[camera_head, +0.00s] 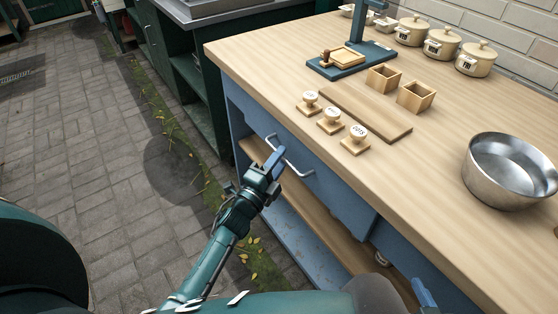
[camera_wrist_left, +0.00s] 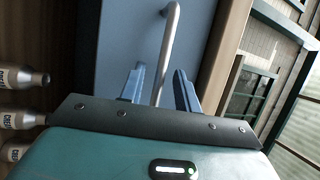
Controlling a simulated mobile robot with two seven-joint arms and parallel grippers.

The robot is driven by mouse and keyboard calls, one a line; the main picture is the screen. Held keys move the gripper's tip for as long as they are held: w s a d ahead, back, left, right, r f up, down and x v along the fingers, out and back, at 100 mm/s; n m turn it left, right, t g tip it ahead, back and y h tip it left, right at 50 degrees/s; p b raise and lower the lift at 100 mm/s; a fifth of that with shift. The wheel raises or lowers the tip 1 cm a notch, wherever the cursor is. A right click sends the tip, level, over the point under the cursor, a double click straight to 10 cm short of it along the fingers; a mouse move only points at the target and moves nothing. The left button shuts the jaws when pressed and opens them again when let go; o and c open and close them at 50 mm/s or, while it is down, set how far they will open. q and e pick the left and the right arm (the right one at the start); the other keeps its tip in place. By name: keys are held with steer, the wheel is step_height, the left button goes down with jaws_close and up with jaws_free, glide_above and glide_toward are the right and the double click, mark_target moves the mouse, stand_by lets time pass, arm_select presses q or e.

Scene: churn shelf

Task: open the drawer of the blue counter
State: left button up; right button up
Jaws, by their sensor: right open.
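The blue counter (camera_head: 345,203) has a wooden top. Its blue drawer front (camera_head: 300,160) carries a curved metal handle (camera_head: 292,163) and looks closed. My left gripper (camera_head: 274,158) is at the handle. In the left wrist view the handle (camera_wrist_left: 169,45) runs between the two blue fingers of my left gripper (camera_wrist_left: 158,88). The fingers are apart, with gaps beside the bar; firm contact does not show. Only a blue finger part of my right gripper (camera_head: 424,294) shows at the bottom right edge of the head view, empty and away from the drawer.
The worktop holds a metal bowl (camera_head: 511,170), several lidded pots (camera_head: 441,45), two small wooden boxes (camera_head: 416,96), round wooden stamps (camera_head: 331,120) and a blue press (camera_head: 351,62). A lower shelf (camera_head: 315,232) lies under the drawer. Paving (camera_head: 110,170) to the left is free.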

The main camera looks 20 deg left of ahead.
arm_select(q)
steer(key=shift+c, duration=0.2)
jaws_close()
stand_by(0.5)
